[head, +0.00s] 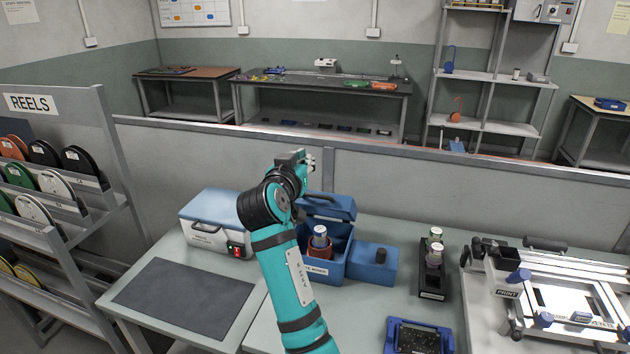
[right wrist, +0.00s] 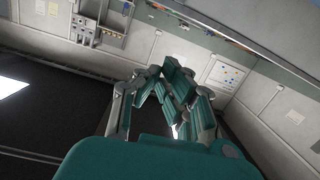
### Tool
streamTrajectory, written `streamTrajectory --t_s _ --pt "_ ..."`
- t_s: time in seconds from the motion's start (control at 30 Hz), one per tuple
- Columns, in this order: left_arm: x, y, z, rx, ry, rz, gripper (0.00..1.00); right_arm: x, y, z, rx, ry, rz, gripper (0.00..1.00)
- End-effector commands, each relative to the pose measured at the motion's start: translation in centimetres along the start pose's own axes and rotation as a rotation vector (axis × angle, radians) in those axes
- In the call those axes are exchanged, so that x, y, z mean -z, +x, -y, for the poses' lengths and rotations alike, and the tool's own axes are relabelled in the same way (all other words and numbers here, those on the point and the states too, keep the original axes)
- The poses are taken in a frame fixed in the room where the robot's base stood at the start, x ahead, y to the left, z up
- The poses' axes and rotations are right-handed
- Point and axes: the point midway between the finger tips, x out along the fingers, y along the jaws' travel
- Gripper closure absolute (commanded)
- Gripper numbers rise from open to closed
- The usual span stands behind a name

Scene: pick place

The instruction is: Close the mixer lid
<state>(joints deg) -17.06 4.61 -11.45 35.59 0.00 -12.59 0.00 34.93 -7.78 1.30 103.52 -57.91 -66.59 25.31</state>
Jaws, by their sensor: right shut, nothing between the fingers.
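The mixer (head: 338,268) is a blue box on the bench with a label on its front. Its blue lid (head: 330,207) stands raised at the back, so the mixer is open. A jar with a blue-and-white top (head: 320,238) sits in a reddish holder (head: 318,253) inside. My right gripper (head: 309,163) is raised above and left of the lid in the picture, apart from it as far as I can tell. It is shut and empty; its fingers also show in the right wrist view (right wrist: 168,92), against the room's walls. My arm hides the mixer's left side. My left gripper is out of view.
A blue-and-white case (head: 212,222) stands left of the mixer, behind a dark mat (head: 187,297). Right are a black holder with small jars (head: 433,275) and a printer frame (head: 560,300). A blue tray (head: 418,337) lies in front. A low partition (head: 420,182) runs behind.

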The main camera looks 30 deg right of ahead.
Motion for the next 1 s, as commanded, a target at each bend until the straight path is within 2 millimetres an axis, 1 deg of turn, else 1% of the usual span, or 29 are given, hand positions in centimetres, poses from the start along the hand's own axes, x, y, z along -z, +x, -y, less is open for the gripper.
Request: streamTrajectory --t_s 0.03,0.1,0.13,0.27,0.37,0.6,0.73,0.8,1.0 --pt "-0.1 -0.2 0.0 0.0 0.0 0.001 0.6 -1.8 0.2 -0.6 -0.012 0.038 0.067 1.0" --pt "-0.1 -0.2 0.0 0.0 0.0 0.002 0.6 -3.5 0.4 -1.1 -0.026 0.073 0.128 1.0" --pt "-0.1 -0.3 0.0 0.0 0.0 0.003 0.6 -3.9 0.5 -1.2 -0.03 0.08 0.141 1.0" --pt "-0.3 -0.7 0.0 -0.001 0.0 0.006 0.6 -4.4 1.4 -1.4 -0.035 0.088 0.157 1.0" --pt "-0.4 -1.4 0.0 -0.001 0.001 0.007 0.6 -4.4 3.0 -1.6 -0.037 0.085 0.155 1.0" --pt "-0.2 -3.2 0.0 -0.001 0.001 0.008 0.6 -5.0 8.1 -1.7 -0.037 0.082 0.153 1.0" --pt "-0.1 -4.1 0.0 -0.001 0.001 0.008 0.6 -5.4 10.7 -1.8 -0.036 0.083 0.152 1.0" --pt "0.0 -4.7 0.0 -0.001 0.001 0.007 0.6 -6.9 9.6 -1.4 -0.032 0.082 0.156 1.0" --pt "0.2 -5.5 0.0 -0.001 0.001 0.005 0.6 -8.7 8.7 -1.3 -0.032 0.084 0.152 1.0"
